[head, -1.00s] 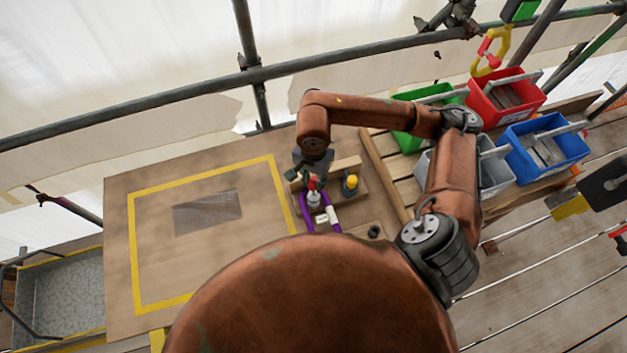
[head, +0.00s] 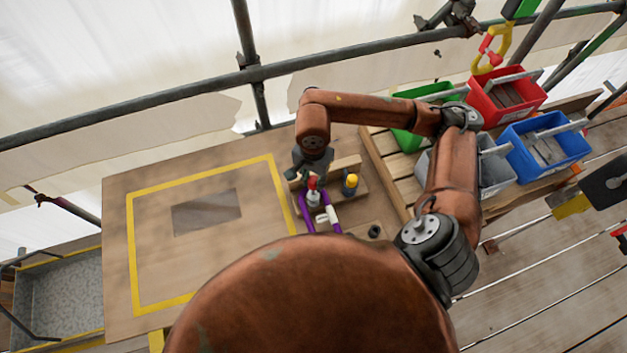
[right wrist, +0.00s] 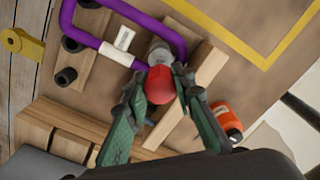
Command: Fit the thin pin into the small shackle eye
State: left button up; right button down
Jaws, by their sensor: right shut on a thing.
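My right gripper (right wrist: 160,88) is shut on a pin with a red head (right wrist: 161,84). The red head also shows in the head view (head: 312,183), below my wrist. A grey cylindrical part (right wrist: 160,52) shows just past the red head, between the two limbs of the purple shackle (right wrist: 122,56). The shackle carries a white tag (right wrist: 124,38) and also shows in the head view (head: 334,225). The overlap hides the eye, so I cannot tell whether the pin is in it. A yellow-capped piece (head: 351,181) stands to the right. My left gripper is out of view.
Wooden blocks (right wrist: 206,70) stand close to the gripper. An orange piece (right wrist: 228,118) lies beside a finger. A yellow-taped area (head: 130,240) on the board at left has clear room. Green, red (head: 508,95), blue (head: 546,145) and grey bins stand at right.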

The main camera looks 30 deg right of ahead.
jog(key=shift+b, duration=0.7)
dwell(1.0)
jog(key=shift+f+b, duration=3.15)
jog(key=shift+f, duration=0.15)
jog(key=c, duration=1.6)
grip_release()
notch_tip(320, 180, up, 12)
jog(key=shift+r, duration=0.1)
